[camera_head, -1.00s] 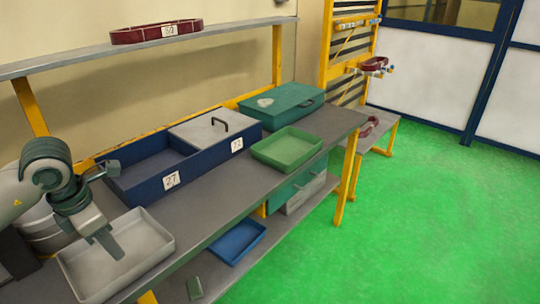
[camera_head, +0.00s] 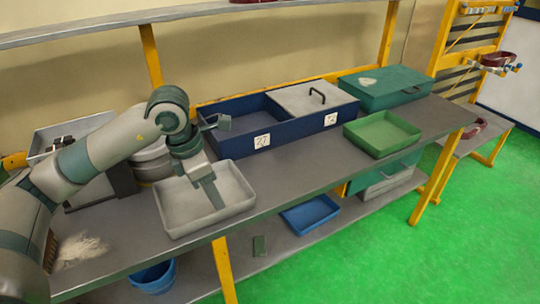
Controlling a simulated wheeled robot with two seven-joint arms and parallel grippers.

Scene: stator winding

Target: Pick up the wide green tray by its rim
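The wide green tray (camera_head: 368,146) is shallow and empty. It sits upright on the grey bench top, near the front edge, right of the middle of the view. My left gripper (camera_head: 222,162) is well to the left of it, by the light grey tray (camera_head: 178,226). Its two fingers stand wide apart with nothing seen between them. The lower finger shows in front of the grey tray's inside; I cannot tell whether it touches. My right gripper is not in view.
A blue bin (camera_head: 232,141) with number labels and a grey handled lid (camera_head: 300,99) stands behind, left of the green tray. A teal case (camera_head: 385,92) is behind it. A blue tray (camera_head: 310,226) lies on the lower shelf. Bare bench (camera_head: 300,165) lies between the grey and green trays.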

